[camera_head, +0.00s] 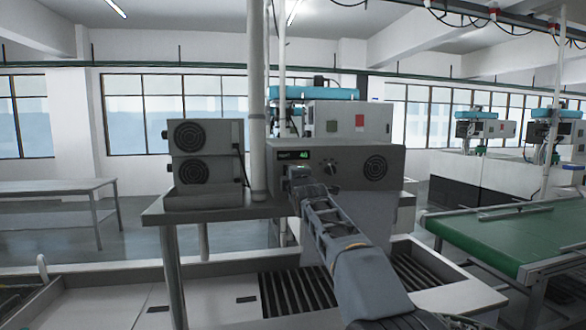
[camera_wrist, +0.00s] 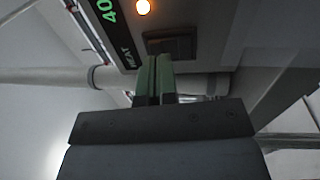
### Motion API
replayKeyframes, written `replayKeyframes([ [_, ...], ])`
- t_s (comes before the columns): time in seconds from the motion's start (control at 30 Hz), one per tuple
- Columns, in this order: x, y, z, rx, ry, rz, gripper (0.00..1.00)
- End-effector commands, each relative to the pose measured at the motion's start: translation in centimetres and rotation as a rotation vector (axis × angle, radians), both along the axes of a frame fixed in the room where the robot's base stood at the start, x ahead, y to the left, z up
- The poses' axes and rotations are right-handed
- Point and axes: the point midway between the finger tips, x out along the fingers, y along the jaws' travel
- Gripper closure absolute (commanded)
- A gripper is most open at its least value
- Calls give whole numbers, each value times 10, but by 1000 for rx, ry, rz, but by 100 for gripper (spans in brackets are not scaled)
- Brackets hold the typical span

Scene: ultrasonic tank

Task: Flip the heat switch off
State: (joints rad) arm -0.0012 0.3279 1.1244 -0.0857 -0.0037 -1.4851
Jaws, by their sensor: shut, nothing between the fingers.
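The heat panel is on the front of a grey control box (camera_head: 348,155). In the wrist view its display (camera_wrist: 107,12) reads 40 in green, beside a HEAT label (camera_wrist: 122,50). An orange lamp (camera_wrist: 143,7) is lit above the dark heat switch (camera_wrist: 172,45). My gripper (camera_wrist: 155,62) is shut and empty, its green fingertips overlapping the lower left part of the switch. I cannot tell whether they touch it, or which way it is tipped. In the head view my gripper (camera_head: 297,174) is at the box's left front and hides the switch.
A black knob (camera_head: 331,167) and a round vent (camera_head: 375,168) are right of my gripper on the box front. A twin-fan unit (camera_head: 206,154) stands left, past a vertical pipe (camera_head: 257,110). A green conveyor (camera_head: 510,238) is at the right.

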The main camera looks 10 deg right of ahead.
Motion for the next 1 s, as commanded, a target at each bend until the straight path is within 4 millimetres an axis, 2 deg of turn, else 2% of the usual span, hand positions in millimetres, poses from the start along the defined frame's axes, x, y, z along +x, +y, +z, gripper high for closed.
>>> replayKeyframes([
  [0.23, 15, 0, 3, 1, 0, 0, 100],
  [1.0, 20, -1, 3, 0, 0, -1, 100],
])
